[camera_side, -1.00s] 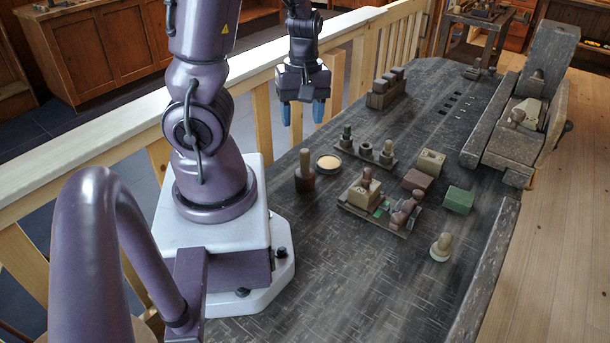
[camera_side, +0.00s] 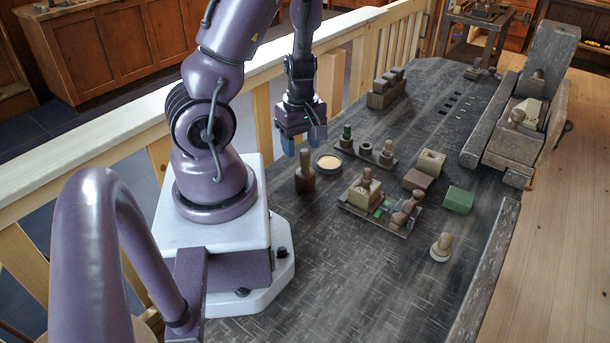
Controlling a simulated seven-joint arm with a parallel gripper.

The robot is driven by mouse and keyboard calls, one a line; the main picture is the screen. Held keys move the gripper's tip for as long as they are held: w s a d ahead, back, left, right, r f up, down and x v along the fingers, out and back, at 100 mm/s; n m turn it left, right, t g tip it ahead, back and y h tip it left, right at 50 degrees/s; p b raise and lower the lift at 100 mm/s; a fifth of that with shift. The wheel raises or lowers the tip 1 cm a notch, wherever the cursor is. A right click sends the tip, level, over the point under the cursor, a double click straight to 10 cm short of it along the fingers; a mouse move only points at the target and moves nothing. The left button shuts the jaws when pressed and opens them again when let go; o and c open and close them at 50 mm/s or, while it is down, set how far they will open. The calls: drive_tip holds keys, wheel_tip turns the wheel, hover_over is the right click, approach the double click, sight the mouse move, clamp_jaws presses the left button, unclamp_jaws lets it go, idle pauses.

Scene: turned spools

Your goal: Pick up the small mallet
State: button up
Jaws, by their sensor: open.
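The small mallet (camera_side: 305,172) stands upright on the dark table, with a dark reddish-brown head at the bottom and a lighter wooden handle pointing up. My gripper (camera_side: 303,143) is above and close to the mallet's handle in the picture, with its blue fingertips apart and nothing between them that I can make out. I cannot tell exactly how far above or behind the handle the fingertips are. The mallet's head is in plain view.
The front table area is clear.

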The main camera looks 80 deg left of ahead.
sight(305, 171)
drive_tip(key=f, duration=0.3)
drive_tip(key=shift+w+d+f, duration=0.1)
drive_tip(key=shift+w+d, duration=0.2)
drive_tip(key=shift+d, duration=0.05)
drive_tip(key=shift+f, duration=0.85)
clamp_jaws()
